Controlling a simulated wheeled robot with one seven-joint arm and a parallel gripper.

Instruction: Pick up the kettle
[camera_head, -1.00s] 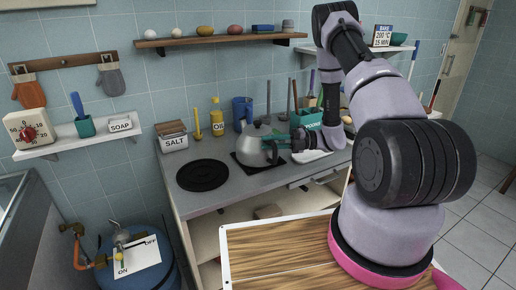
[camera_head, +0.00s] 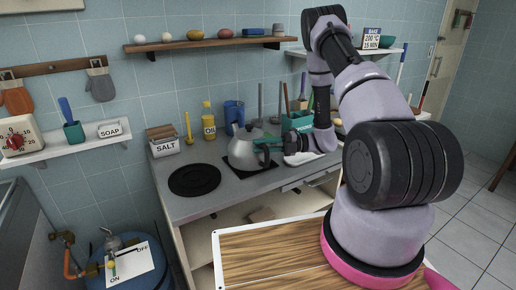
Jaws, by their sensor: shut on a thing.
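The grey metal kettle (camera_head: 242,153) is upright at the dark square mat (camera_head: 232,162) on the grey counter, with its spout to the left. My gripper (camera_head: 263,146) reaches in from the right and is shut on the kettle at its right, handle side. The exact grip is small and partly hidden by the gripper itself. I cannot tell a gap between the kettle's base and the mat.
A round black plate (camera_head: 194,180) lies left of the kettle. A salt box (camera_head: 165,146), yellow oil bottle (camera_head: 209,125) and blue mug (camera_head: 233,113) stand behind. A teal utensil holder (camera_head: 297,122) is behind my gripper. A wooden shelf (camera_head: 205,43) hangs above.

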